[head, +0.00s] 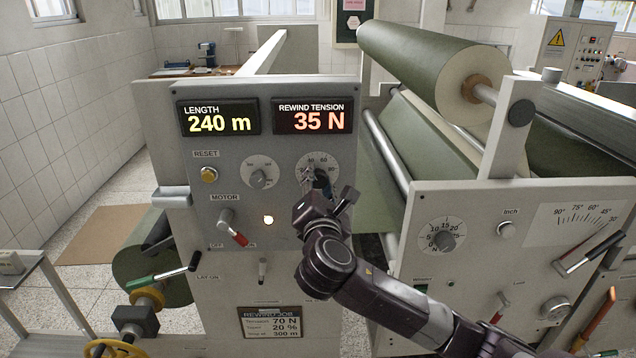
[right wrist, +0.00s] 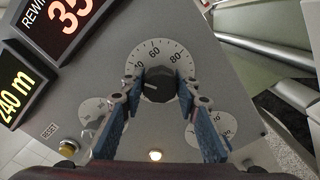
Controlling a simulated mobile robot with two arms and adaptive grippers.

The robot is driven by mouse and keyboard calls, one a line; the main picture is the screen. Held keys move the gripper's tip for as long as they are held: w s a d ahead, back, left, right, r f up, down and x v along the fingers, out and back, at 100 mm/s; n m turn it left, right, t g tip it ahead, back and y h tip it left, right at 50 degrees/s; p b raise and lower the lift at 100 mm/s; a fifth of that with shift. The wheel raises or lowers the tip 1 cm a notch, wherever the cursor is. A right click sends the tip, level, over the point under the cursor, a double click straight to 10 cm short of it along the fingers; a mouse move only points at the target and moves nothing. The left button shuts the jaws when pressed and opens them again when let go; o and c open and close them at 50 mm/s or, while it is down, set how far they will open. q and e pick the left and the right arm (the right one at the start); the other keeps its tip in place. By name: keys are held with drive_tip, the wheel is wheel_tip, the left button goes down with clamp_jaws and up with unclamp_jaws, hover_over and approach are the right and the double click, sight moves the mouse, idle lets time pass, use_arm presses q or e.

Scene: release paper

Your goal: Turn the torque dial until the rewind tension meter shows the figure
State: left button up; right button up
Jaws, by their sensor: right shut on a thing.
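The rewind tension meter (head: 313,117) on the grey panel reads 35 N in orange; part of it also shows in the right wrist view (right wrist: 66,18). The dial (right wrist: 157,86) below it has a black knob on a white scale plate (right wrist: 160,50), with 60 and 80 legible. Its name label is hidden. My right gripper (right wrist: 160,80) is shut on the knob, one blue-padded finger on each side. In the head view the gripper (head: 317,178) covers the dial's lower part. The job card (head: 272,321) shows 70 N. My left gripper is not in view.
A length display (head: 218,117) reads 240 m. A smaller dial (head: 259,173), the reset button (head: 209,174), the red-tipped motor lever (head: 232,229) and a lit lamp (head: 268,219) are close by. A green paper roll (head: 425,60) stands right of the panel.

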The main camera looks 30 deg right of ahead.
drive_tip(key=m, duration=0.3)
drive_tip(key=m+b, duration=0.1)
drive_tip(key=m, duration=0.2)
drive_tip(key=shift+f+m, duration=0.2)
drive_tip(key=shift+m, duration=0.1)
drive_tip(key=m+b, duration=0.1)
drive_tip(key=m, duration=0.5)
drive_tip(key=shift+b, duration=0.35)
drive_tip(key=o, duration=1.2)
drive_tip(key=shift+r, duration=0.1)
drive_tip(key=shift+c, duration=0.2)
drive_tip(key=v, duration=1.2)
drive_tip(key=shift+s, duration=0.1)
